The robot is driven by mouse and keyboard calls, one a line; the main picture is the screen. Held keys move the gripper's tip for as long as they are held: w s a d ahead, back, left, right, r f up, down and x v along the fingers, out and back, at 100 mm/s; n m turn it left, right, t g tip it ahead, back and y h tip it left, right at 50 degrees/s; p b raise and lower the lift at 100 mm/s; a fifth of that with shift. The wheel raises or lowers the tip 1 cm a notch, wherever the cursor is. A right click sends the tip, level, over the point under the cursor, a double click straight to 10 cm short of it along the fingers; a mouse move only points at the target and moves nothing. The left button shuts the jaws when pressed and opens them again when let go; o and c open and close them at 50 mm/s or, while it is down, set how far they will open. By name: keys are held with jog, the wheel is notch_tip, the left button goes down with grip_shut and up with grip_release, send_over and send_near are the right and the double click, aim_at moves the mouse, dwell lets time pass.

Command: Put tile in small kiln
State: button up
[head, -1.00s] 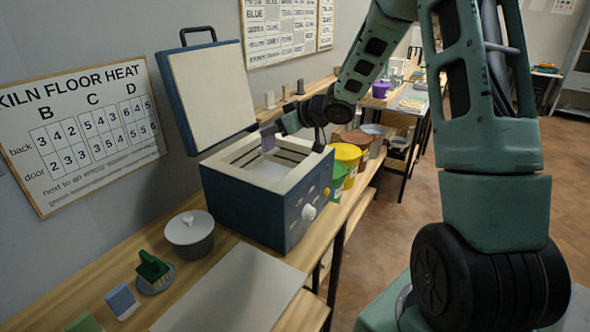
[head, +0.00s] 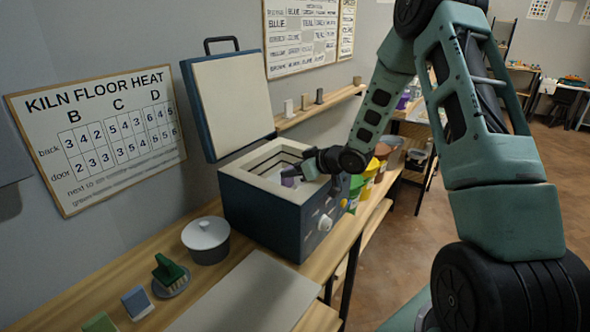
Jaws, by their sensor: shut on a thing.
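The small kiln (head: 262,219) is a dark blue box with a cream rim, standing on the wooden bench. Its lid (head: 232,103) is raised and leans back, so the chamber is open from above. My gripper (head: 297,176) is over the chamber's right part, near the rim, and is shut on a small purple tile (head: 288,181). The tile hangs at the opening, and I cannot tell whether it touches the kiln floor. The fingers are small and partly hidden by the wrist.
A lidded grey pot (head: 206,240), a green brush (head: 168,270) on a dish and a blue-white block (head: 137,302) stand on the bench left of the kiln. Colored buckets (head: 370,175) are at its right. A pale board (head: 245,298) lies in front. A heat chart (head: 98,137) hangs behind.

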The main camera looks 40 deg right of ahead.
jog(key=shift+f, duration=0.1)
jog(key=o, duration=1.3)
